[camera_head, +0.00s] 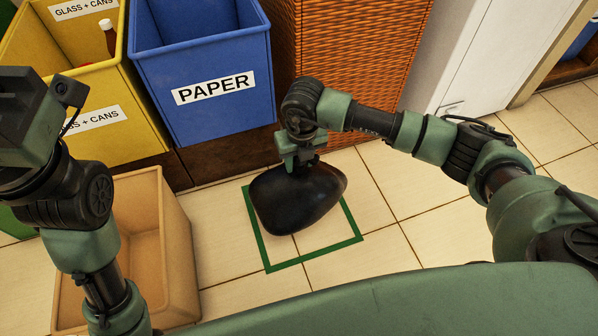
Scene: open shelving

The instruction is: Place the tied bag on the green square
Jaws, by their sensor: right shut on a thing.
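The tied bag (297,200) is black, smooth and rounded. It is over the green square (313,256), a green outline on the tiled floor, and hides the square's far part. I cannot tell whether the bag touches the floor. My right gripper (299,165) is shut on the top of the bag. My left arm is at the left edge of the view, and the fingers of my left gripper are not in view.
A blue PAPER bin (203,120) and a yellow GLASS + CANS bin (128,143) stand behind, left of the square. An open tan bin (182,240), empty where visible, stands left of the square. An orange-brown woven panel (355,50) rises behind. Floor to the right is clear.

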